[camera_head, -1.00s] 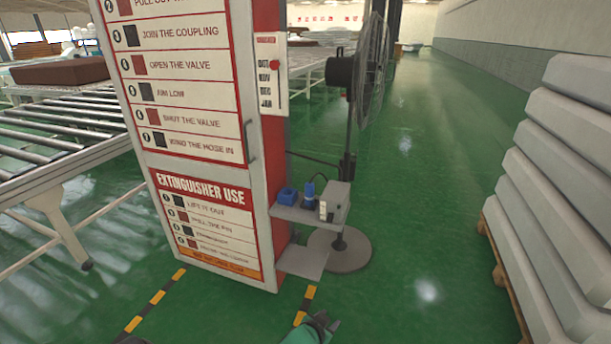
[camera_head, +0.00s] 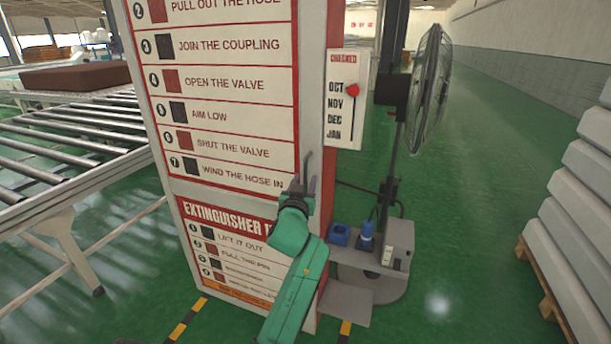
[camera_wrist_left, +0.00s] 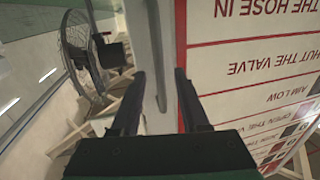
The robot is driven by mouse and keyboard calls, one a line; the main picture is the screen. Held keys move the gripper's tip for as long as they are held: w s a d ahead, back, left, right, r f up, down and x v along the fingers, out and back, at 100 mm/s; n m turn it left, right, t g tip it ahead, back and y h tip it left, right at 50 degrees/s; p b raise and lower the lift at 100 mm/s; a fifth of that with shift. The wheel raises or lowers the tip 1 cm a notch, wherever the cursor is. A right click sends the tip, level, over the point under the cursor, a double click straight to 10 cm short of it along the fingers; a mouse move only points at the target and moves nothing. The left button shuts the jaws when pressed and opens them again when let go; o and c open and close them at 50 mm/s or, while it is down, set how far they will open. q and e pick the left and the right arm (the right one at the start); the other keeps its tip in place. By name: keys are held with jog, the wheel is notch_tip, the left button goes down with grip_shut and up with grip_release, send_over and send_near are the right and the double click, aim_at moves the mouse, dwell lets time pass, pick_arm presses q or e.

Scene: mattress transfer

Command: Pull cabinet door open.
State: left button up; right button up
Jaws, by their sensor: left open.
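The cabinet (camera_head: 220,113) is a tall white and red box with printed hose and extinguisher instructions on its front. Its upper door looks shut. A slim vertical door handle (camera_wrist_left: 159,75) shows in the left wrist view near the door's edge. My left gripper (camera_head: 304,181) is raised at the right edge of the cabinet front, by the handle, and partly covers it in the head view. In the left wrist view its two dark fingers are open, one on each side of the handle. Whether they touch it, I cannot tell. My right gripper does not show.
A fan (camera_head: 428,90) on a stand and a small grey shelf (camera_head: 400,243) with blue items stand right of the cabinet. A roller conveyor (camera_head: 60,150) is at left. Stacked grey mattresses (camera_head: 580,215) are at right. Green floor between is clear.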

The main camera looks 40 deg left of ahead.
pick_arm(q)
jog(key=shift+w+a, duration=0.4)
jog(key=shift+w, duration=0.15)
jog(key=shift+w+a, duration=0.15)
jog(key=shift+w, duration=0.05)
grip_shut()
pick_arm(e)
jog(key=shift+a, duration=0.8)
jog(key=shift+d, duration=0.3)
